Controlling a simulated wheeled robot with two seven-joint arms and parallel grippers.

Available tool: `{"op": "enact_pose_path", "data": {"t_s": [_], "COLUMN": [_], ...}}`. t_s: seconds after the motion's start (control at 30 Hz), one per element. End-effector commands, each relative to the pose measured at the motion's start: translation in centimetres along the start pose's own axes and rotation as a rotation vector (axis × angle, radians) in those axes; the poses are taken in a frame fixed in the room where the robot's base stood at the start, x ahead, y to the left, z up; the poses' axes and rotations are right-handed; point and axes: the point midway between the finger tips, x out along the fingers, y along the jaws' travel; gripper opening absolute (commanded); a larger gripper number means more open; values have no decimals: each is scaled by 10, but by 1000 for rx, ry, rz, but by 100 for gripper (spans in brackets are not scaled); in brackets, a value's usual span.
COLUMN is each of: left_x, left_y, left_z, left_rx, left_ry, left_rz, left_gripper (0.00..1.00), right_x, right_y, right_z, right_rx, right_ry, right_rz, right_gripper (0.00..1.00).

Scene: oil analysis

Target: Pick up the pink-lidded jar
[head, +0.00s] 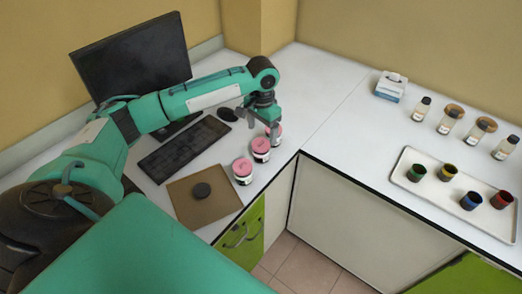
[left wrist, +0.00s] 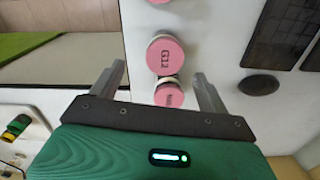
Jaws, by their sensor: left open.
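Three white jars with pink lids stand in a row on the white counter: a near jar (head: 243,171), a middle jar (head: 261,149) and a far jar (head: 276,130). My left gripper (head: 262,130) points down at the far jar and partly hides it. In the left wrist view my open left gripper (left wrist: 160,85) has one pink lid (left wrist: 169,96) between its fingers, clear of both. A larger pink lid (left wrist: 165,54) marked with dark lettering lies just beyond the fingertips, and a third shows at the top edge. My right gripper is not in view.
A keyboard (head: 186,147), mouse (head: 228,114) and monitor (head: 132,58) are left of the jars. A tray (head: 420,205) with coloured cups and several bottles are on the right counter.

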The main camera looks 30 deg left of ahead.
Motion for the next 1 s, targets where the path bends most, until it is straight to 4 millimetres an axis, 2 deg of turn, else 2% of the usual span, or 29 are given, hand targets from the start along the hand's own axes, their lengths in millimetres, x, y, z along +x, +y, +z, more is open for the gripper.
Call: {"op": "enact_pose_path", "data": {"t_s": [0.1, 0.2, 0.43, 0.7, 1.0], "left_x": [21, 34, 50, 88, 94], "left_y": [0, 0, -2, -7, -7], "left_z": [1, 0, 0, 0, -1], "left_rx": [0, 1, 0, 1, 2], "left_ry": [-3, -2, -2, -2, 1], "left_rz": [0, 0, 0, -1, -1], "left_gripper": [78, 78, 78, 78, 78], "right_x": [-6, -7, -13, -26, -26], "right_y": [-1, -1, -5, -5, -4], "right_z": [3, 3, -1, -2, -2], "right_rx": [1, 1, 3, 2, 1], "right_ry": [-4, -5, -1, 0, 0], "right_rz": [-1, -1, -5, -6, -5], "right_gripper": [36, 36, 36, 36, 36]}}
